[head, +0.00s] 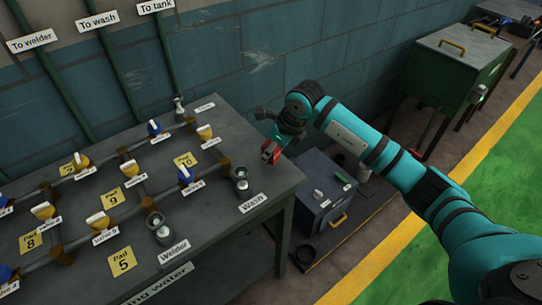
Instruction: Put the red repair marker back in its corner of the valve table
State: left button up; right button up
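The valve table (215,250) fills the left of the head view, a dark grey top with pipes and valves. My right arm comes in from the right, and its gripper (271,148) is beyond the table's right edge, near its back right side. A small red piece, seemingly the red repair marker (267,154), shows between the fingers, which seem closed on it. The fingers partly hide it, and I cannot tell its full shape. It appears raised, clear of the tabletop. My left gripper is not in view.
The right end near the Wash label (252,203) is mostly bare. A dark box (325,190) stands low right of the table; a green cabinet (455,75) stands farther back.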

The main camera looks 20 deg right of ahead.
aim_at(271, 159)
notch_tip(271, 159, down, 3)
jog(key=shift+s+r+p, duration=0.15)
jog(key=shift+r+p, duration=0.05)
jog(key=shift+p, duration=0.15)
jog(key=shift+f, duration=0.35)
jog(key=o, duration=1.2)
jog(key=shift+r, duration=0.1)
jog(key=shift+r, duration=0.2)
jog(key=shift+d+r, duration=0.1)
jog(key=shift+r, duration=0.15)
jog(key=b+v, duration=0.1)
jog(key=v, duration=1)
jog(key=shift+s+r+b, duration=0.1)
jog(key=shift+r+b, duration=0.05)
jog(key=shift+b, duration=0.2)
